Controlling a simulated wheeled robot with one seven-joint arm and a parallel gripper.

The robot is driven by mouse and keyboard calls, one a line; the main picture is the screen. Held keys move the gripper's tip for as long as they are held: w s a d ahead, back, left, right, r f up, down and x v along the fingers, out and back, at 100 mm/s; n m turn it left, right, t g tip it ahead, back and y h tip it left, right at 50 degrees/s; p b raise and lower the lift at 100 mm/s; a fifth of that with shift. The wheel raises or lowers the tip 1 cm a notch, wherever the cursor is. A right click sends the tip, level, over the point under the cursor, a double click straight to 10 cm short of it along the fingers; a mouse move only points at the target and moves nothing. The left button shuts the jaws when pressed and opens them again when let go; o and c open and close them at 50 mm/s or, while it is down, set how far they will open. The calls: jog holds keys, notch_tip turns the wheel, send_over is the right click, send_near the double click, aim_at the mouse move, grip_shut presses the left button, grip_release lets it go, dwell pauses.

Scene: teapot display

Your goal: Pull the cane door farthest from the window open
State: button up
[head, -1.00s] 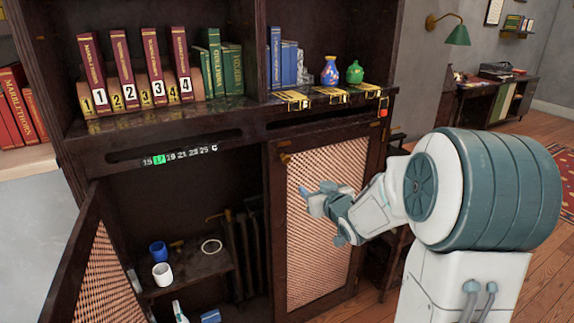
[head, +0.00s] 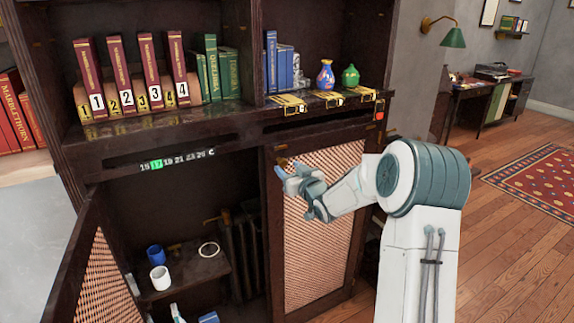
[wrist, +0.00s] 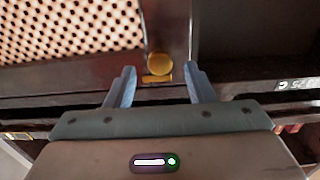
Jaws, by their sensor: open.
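The right cane door (head: 322,235) of the dark cabinet is shut. The left cane door (head: 98,275) stands swung open toward me. A round brass knob (wrist: 159,64) on the right door's frame shows in the wrist view, with a small brass plate (wrist: 157,79) beside it. My gripper (head: 285,172) is at the upper left of the right door in the head view. In the wrist view my gripper (wrist: 163,70) is open, its two blue fingers apart, with the knob between the line of their tips. I cannot tell whether they touch it. No window is in view.
The open left compartment holds a shelf (head: 185,282) with a blue cup (head: 155,256), a white cup (head: 160,279) and a ring (head: 209,250). Books and two vases stand above. Free wooden floor (head: 510,255) lies to the right.

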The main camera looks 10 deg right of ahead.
jog(key=shift+x, duration=1.1)
